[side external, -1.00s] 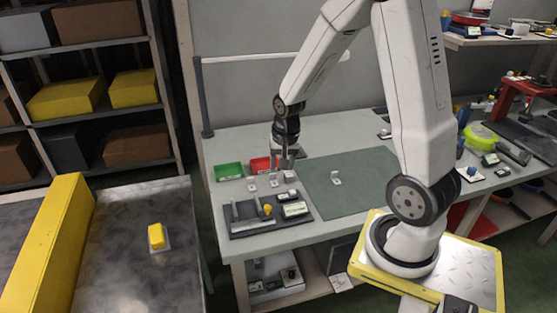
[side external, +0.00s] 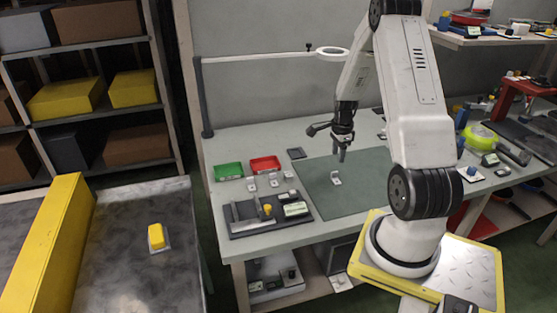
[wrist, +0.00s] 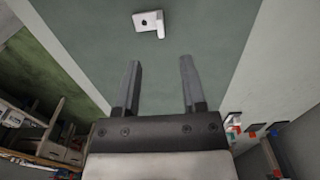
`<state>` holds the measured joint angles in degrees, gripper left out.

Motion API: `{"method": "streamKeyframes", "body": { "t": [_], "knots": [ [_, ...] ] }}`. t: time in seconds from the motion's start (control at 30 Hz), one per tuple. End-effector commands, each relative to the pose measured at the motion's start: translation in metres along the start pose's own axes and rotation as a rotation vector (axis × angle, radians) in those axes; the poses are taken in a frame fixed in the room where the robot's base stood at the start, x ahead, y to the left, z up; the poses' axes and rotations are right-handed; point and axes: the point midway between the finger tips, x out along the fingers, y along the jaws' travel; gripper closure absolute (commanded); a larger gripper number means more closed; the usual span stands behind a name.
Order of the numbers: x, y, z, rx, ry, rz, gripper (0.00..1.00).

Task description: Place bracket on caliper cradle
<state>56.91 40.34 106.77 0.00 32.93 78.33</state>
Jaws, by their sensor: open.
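A small pale L-shaped bracket (side external: 336,178) stands on the green mat (side external: 365,195). In the wrist view the bracket (wrist: 152,23) lies beyond my fingertips, with a dark hole in one face. My gripper (side external: 341,157) is above the mat, pointing down, near the bracket and apart from it. In the wrist view my gripper (wrist: 160,63) has its two fingers spread with nothing between them. A dark fixture plate (side external: 243,233) with grey uprights, an orange knob and a small display sits left of the mat; it looks like the caliper cradle.
A green bin (side external: 228,170) and a red bin (side external: 265,163) stand behind the fixture. A dark square pad (side external: 297,153) lies by the mat. Most of the mat is clear.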

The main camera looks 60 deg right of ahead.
Motion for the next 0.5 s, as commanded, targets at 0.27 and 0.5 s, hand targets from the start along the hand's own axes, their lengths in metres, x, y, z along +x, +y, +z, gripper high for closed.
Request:
{"method": "streamKeyframes", "body": {
  "t": [0.27, 0.5],
  "knots": [
    [0.014, 0.0, 0.001, -0.003, 0.0, 0.001, 0.47],
    [0.026, 0.0, 0.001, -0.004, 0.0, 0.0, 0.47]
  ]
}}
